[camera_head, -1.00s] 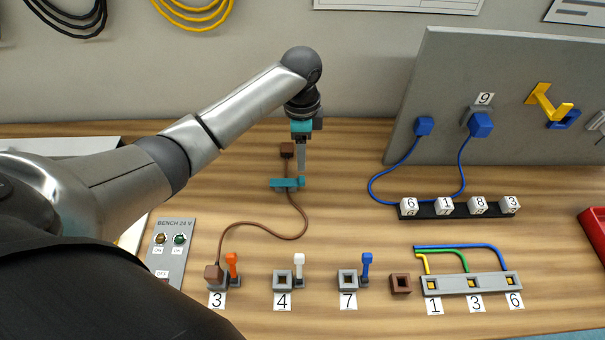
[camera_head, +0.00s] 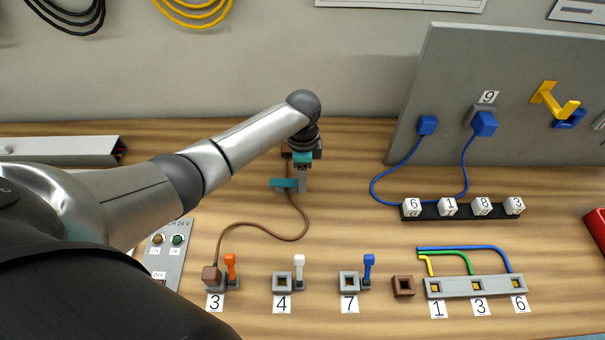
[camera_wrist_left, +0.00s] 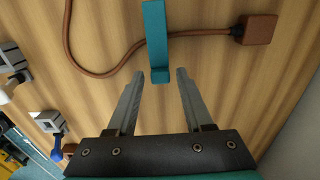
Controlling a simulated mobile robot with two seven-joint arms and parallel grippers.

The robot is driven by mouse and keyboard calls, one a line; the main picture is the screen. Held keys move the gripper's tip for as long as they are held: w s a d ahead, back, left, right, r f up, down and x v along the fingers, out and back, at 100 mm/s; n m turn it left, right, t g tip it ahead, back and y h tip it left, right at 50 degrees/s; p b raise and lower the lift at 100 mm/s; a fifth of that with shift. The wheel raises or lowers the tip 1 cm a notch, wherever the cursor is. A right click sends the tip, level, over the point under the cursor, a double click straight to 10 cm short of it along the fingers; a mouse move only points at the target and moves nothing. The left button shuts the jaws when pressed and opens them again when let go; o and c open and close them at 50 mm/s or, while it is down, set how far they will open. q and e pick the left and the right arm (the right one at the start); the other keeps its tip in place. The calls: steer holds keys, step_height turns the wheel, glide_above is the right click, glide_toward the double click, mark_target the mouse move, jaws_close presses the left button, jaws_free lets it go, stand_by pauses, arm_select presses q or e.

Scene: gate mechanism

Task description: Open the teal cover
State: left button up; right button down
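The teal cover (camera_head: 283,183) is a narrow teal bar low over the bench, left of my left gripper in the head view. In the left wrist view the cover (camera_wrist_left: 155,38) is a long bar with a raised lip at its near end. My left gripper (camera_head: 303,189) points down at the cover's right end. In the left wrist view the left gripper (camera_wrist_left: 160,73) is open, with its fingertips on either side of the lip and visible gaps. My right gripper is not in view.
A brown cable (camera_head: 262,231) runs from a brown block near the cover to a plug (camera_head: 211,277) at the front socket labelled 3. Sockets with orange, white and blue levers line the front. A grey panel (camera_head: 460,75) stands at right.

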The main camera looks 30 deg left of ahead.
arm_select(q)
jaws_close()
stand_by(1.1)
